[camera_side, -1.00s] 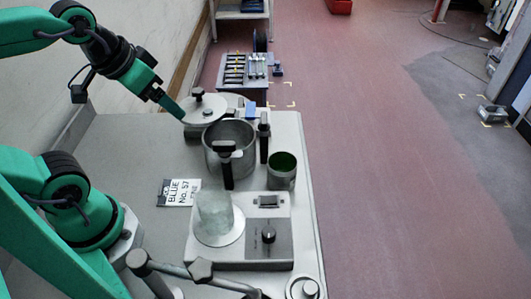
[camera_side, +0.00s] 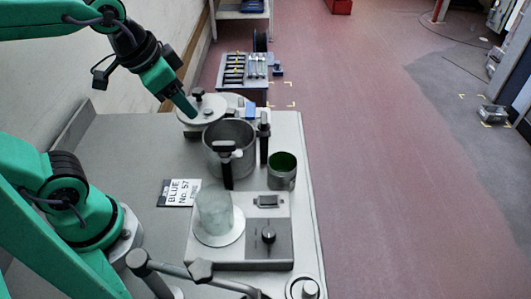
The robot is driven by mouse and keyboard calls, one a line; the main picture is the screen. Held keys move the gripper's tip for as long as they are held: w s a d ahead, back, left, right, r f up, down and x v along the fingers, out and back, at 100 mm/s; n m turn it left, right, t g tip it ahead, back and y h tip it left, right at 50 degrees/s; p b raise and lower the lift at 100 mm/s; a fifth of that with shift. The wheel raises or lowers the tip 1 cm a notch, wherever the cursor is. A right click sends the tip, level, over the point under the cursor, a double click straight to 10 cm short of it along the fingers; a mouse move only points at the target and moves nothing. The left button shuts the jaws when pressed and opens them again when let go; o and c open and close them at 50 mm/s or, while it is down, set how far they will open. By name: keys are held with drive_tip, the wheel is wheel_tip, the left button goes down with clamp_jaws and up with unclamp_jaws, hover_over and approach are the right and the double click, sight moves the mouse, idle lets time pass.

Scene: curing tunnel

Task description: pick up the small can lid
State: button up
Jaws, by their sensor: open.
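A round pale grey lid with a black knob (camera_side: 212,106) lies behind the steel pot (camera_side: 228,160). I cannot tell whether it is the small can lid; no other clear lid shows. A small can (camera_side: 282,172), open at the top and green inside, stands to the right of the pot. My gripper (camera_side: 190,112) points down and right, its tip at the left edge of the round lid in the picture. It is open and holds nothing. Whether it touches the lid is unclear.
A hot plate with a knob (camera_side: 267,235) stands in front, bearing a translucent beaker (camera_side: 213,208). A label card (camera_side: 178,193) lies to its left. The bench (camera_side: 150,150) is bare at left. A tool rack (camera_side: 246,68) stands beyond the bench.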

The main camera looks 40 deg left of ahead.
drive_tip(key=w+d+f+m+g, duration=0.2)
drive_tip(key=w+d+m, duration=0.3)
drive_tip(key=d, duration=0.5)
drive_tip(key=m+g, duration=0.3)
drive_tip(key=m, duration=1.2)
hover_over(311, 287)
drive_tip(key=shift+y, duration=0.3)
wheel_tip(311, 287, down, 13)
drive_tip(key=shift+a+f, duration=0.15)
drive_tip(key=shift+f, duration=0.05)
drive_tip(key=shift+s+f, duration=0.1)
drive_tip(key=shift+f, duration=1.3)
drive_tip(key=shift+f, duration=0.1)
drive_tip(key=shift+f, duration=2.5)
